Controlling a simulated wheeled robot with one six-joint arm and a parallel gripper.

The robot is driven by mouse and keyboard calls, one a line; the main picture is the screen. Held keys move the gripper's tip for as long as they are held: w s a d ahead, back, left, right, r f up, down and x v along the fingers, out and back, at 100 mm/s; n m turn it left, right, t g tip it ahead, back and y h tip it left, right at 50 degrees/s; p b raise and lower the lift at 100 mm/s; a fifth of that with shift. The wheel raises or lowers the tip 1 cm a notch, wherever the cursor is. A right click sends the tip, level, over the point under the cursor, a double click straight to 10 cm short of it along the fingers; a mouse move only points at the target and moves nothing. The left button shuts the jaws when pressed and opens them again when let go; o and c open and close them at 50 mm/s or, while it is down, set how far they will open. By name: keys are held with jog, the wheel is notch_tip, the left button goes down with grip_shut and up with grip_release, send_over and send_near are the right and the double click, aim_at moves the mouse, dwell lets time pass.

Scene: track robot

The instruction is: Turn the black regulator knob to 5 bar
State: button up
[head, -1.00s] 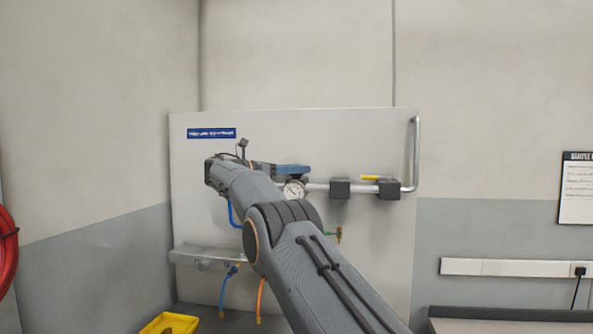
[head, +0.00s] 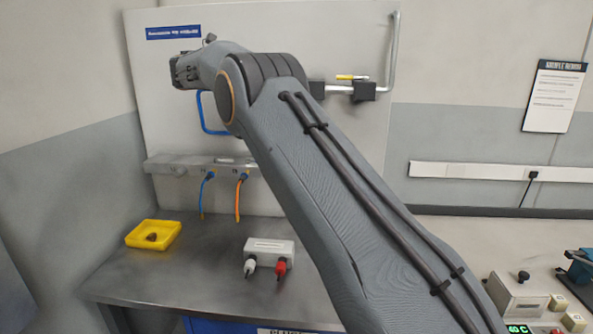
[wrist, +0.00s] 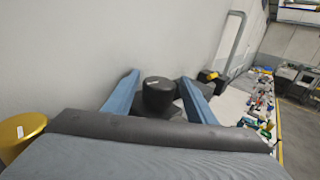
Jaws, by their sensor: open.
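The black regulator knob (wrist: 158,93) shows in the wrist view as a dark round cap with a light mark on top. My gripper (wrist: 160,77) is open, with one blue finger on each side of the knob. Gaps show beside the knob, but I cannot tell how deep the fingers reach around it. In the head view my arm hides the knob, the gauge and my fingers. The pressure reading cannot be seen.
A gold cylinder (wrist: 20,137) stands at the left in the wrist view. On the panel (head: 150,95), a pipe with a yellow-handled valve (head: 352,77) runs right. The bench below holds a yellow tray (head: 134,236) and a grey box (head: 270,250) with white and red fittings.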

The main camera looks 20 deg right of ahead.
jog(key=shift+f+n+t+y+b, duration=0.1)
jog(key=shift+n+t+y+b, duration=0.2)
jog(key=shift+n+t+b, duration=0.25)
